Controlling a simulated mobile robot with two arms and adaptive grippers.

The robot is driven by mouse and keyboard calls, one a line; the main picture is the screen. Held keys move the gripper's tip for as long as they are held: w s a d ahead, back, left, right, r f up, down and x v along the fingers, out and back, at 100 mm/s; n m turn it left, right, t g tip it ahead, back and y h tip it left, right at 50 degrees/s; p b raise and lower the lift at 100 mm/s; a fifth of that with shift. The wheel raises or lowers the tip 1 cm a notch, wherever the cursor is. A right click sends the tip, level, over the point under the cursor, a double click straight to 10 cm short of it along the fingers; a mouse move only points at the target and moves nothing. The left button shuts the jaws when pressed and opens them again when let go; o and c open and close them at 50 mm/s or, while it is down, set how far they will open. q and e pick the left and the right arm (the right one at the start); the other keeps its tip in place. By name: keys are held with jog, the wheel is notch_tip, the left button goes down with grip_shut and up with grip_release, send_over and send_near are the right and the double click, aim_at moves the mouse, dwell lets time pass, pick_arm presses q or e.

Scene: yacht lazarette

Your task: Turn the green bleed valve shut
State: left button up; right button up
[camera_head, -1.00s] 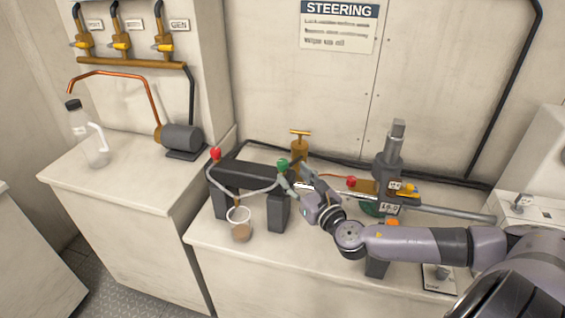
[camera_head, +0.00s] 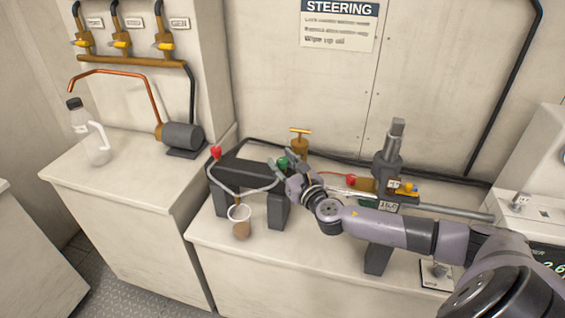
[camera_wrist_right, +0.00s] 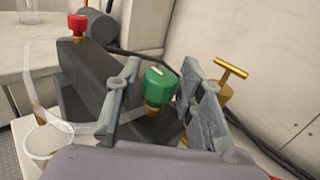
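The green bleed valve (camera_head: 283,162) has a green knob on a brass stem, at the right end of the dark steering cylinder (camera_head: 250,173). In the right wrist view the green knob (camera_wrist_right: 158,86) with a pale mark on top sits between the two fingers. My right gripper (camera_head: 290,172) is open around the knob; in the right wrist view (camera_wrist_right: 160,92) gaps show on both sides, more clearly on the left. Whether a finger touches it on the right is hard to tell. My left gripper is not in view.
A red knob (camera_head: 216,153) tops the cylinder's left end. A clear cup (camera_head: 240,224) with brown fluid stands in front, with a clear hose. A brass T-handle (camera_head: 300,140) stands close behind the green valve. A hand pump (camera_head: 390,160) stands right.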

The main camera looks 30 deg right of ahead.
grip_shut()
